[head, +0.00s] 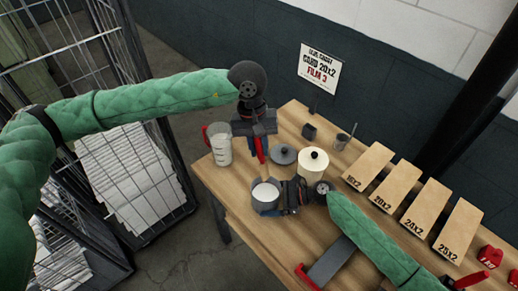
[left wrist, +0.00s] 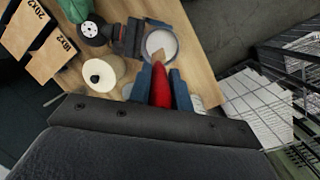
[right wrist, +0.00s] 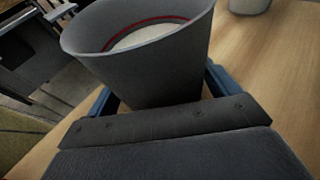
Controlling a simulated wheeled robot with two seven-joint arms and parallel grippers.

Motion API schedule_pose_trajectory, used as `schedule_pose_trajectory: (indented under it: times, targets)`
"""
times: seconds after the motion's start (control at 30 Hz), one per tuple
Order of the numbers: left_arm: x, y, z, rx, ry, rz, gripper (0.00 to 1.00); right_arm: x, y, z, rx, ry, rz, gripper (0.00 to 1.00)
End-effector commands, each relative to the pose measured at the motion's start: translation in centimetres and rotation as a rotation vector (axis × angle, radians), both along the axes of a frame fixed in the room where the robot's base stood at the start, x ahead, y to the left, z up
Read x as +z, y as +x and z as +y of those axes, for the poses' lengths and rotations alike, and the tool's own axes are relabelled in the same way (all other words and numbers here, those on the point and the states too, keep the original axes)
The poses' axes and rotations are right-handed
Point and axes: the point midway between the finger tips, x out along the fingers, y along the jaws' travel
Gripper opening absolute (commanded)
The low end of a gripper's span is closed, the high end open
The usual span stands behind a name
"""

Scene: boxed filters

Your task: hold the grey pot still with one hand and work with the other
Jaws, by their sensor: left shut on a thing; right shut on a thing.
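The grey pot (head: 266,210) stands upright on the wooden table with pale stuff inside. My right gripper (head: 287,197) is shut on its side; in the right wrist view the pot (right wrist: 150,82) sits between the fingers, with a red ring inside its wall. My left gripper (head: 260,146) is shut on a red-handled tool (head: 262,157) above and behind the pot. In the left wrist view the red handle (left wrist: 160,88) is between the fingers, and its tan tip reaches over the pot's opening (left wrist: 160,38). I cannot tell whether the tip touches the contents.
A grey lid (head: 284,155) and a cream canister (head: 314,168) are behind the pot. Several numbered boards (head: 368,166) line the right side. A grey, red-ended thing (head: 331,260) lies at the front. Wire cages stand left.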

Motion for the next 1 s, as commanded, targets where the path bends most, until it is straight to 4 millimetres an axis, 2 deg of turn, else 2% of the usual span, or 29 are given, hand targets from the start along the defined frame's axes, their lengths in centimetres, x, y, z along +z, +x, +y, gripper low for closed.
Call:
schedule_pose_trajectory:
  times: [0.3,0.33,0.4,0.67,0.83,1.0]
  targets:
    - [0.0,0.0,0.0,0.0,0.0,0.0,0.0,0.0,0.0,0.0,0.0,0.0,0.0,0.75]
    - [0.0,0.0,0.0,0.0,0.0,0.0,0.0,0.0,0.0,0.0,0.0,0.0,0.0,0.91]
    - [0.0,0.0,0.0,0.0,0.0,0.0,0.0,0.0,0.0,0.0,0.0,0.0,0.0,1.0]
    - [-0.1,0.0,0.0,0.0,0.0,0.0,0.0,0.1,0.0,-0.2,0.0,0.0,0.0,1.0]
    - [0.0,0.0,0.0,0.0,0.0,0.0,0.0,0.5,0.0,-1.9,-0.001,-0.001,0.001,1.0]
    - [-0.1,0.0,0.0,0.0,0.0,0.0,0.0,1.5,0.1,-5.0,-0.002,-0.002,0.0,1.0]
